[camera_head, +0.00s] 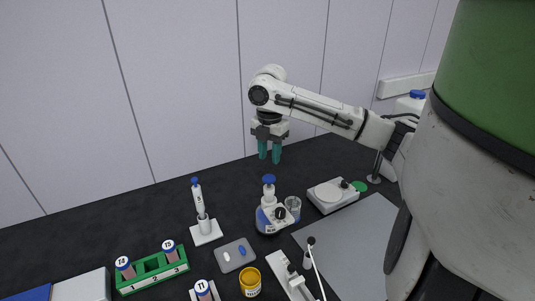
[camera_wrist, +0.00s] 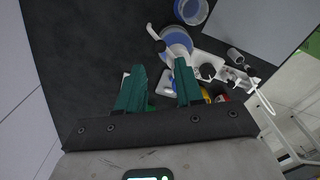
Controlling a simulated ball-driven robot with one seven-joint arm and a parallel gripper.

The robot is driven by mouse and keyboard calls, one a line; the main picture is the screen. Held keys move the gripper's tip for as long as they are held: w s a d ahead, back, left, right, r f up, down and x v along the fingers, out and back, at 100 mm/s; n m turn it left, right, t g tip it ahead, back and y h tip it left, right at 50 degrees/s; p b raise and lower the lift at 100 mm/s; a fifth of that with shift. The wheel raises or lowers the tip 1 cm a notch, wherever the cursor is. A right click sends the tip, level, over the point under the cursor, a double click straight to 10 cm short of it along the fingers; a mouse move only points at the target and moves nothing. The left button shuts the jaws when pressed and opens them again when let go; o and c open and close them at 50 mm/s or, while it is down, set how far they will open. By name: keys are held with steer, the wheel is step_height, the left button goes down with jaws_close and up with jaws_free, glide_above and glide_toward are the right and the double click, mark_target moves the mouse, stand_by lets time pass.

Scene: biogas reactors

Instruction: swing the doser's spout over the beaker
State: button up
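The doser (camera_head: 266,216) is a bottle with a blue cap and blue contents, standing upright on the dark bench. In the wrist view the doser (camera_wrist: 178,42) shows from above, with a thin white arm, likely the spout (camera_wrist: 153,32), reaching left, away from the beaker. The clear beaker (camera_head: 293,206) stands close to the doser's right; in the wrist view the beaker (camera_wrist: 191,10) is at the top edge. My gripper (camera_head: 269,159) hangs above the doser with its teal fingers apart and empty. In the wrist view my gripper (camera_wrist: 159,66) has a clear gap between the fingertips.
A white pipette stand (camera_head: 206,232) and a grey tray with capsules (camera_head: 236,256) are left of the doser. A green tube rack (camera_head: 152,270) is farther left. A white scale-like device (camera_head: 334,196) stands right of the beaker. An amber jar (camera_head: 250,283) is in front.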

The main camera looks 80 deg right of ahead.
steer(key=shift+f+b, duration=2.9)
steer(key=shift+f, duration=1.4)
steer(key=shift+s+a, duration=0.1)
steer(key=shift+s, duration=0.1)
steer(key=shift+s, duration=0.1)
